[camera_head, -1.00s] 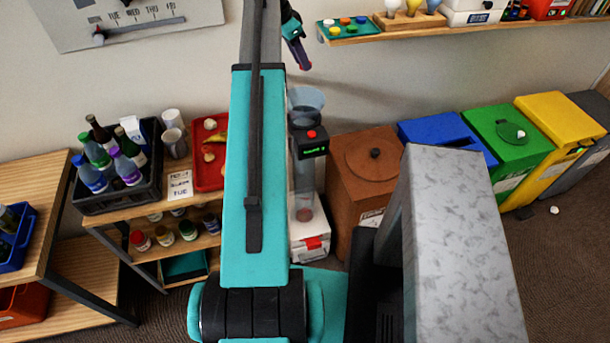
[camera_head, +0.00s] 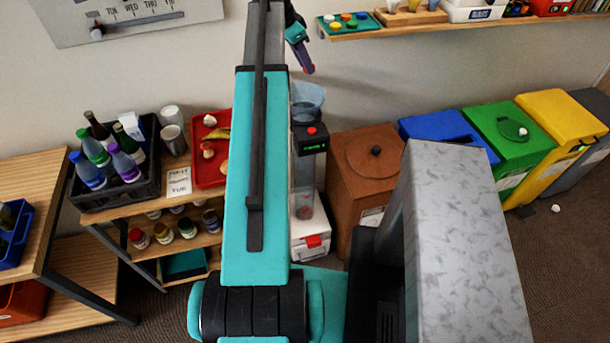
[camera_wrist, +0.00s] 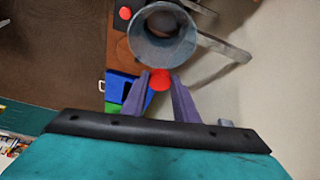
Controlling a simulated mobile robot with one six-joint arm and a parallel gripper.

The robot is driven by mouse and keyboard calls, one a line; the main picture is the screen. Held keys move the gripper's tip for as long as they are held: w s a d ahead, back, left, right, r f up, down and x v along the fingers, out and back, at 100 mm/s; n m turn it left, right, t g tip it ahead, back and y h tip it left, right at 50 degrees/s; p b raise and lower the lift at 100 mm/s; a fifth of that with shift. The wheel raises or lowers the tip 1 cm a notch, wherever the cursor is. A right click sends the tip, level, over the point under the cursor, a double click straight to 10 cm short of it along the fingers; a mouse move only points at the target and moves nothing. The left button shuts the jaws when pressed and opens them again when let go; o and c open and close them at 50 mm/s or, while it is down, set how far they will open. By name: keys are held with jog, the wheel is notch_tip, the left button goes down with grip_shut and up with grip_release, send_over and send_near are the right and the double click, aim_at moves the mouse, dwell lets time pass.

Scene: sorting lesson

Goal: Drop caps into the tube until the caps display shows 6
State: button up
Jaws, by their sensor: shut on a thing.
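My gripper (camera_head: 308,70) is shut on a red cap (camera_wrist: 160,80), which shows between the purple fingers in the wrist view. The clear tube (camera_head: 302,175) stands upright with a flared funnel mouth (camera_head: 308,100). In the wrist view the funnel mouth (camera_wrist: 165,35) opens just beyond the held cap. The cap appears beside the near rim, not over the opening; I cannot tell whether they touch. The black caps display (camera_head: 312,147) on the tube has a red button on top and green text too small to read. Something reddish shows low in the tube.
A green tray of coloured caps (camera_head: 324,31) sits on the wall shelf (camera_head: 400,28). A brown bin (camera_head: 345,190) stands right of the tube. A bottle crate (camera_head: 83,205) and red tray (camera_head: 198,181) stand left. Blue, green and yellow bins line the wall.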

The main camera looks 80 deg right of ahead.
aim_at(304, 70)
jog(key=shift+f+b, duration=0.65)
jog(key=shift+f, duration=0.95)
jog(key=o, duration=1.1)
jog(key=shift+r, duration=0.15)
jog(key=shift+b+v, duration=2)
jog(key=shift+v, duration=4.8)
jog(key=shift+s, duration=0.1)
